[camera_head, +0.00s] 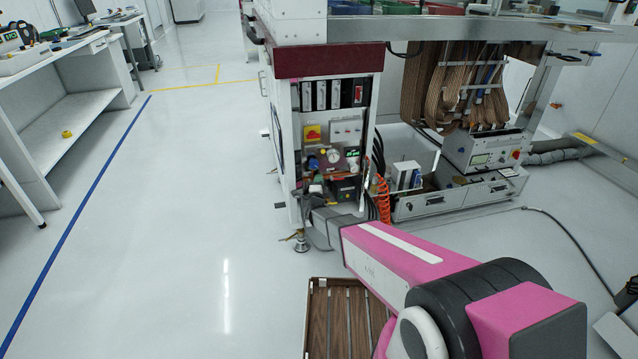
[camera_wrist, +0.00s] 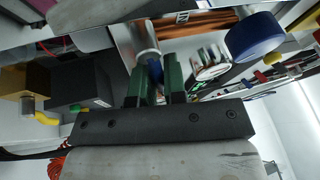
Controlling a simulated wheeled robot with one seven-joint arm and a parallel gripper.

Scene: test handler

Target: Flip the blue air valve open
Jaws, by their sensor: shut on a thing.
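The handler's open front bay (camera_head: 335,140) shows in the head view, with my arm reaching to its lower part. The fingertips are too small and covered to make out there. In the wrist view my gripper (camera_wrist: 157,70) has two green fingers shut on a narrow blue piece (camera_wrist: 154,68), which appears to be the blue air valve's lever. A pale ring-like fitting (camera_wrist: 148,54) sits just beyond it. The fingers hide most of the blue piece, so its exact angle cannot be told.
In the wrist view a round gauge (camera_wrist: 210,62) and a large blue knob (camera_wrist: 254,37) are close to the right of the fingers. A black box (camera_wrist: 78,82) is to the left. In the head view an orange coiled hose (camera_head: 383,198) hangs beside the bay. The left floor is clear.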

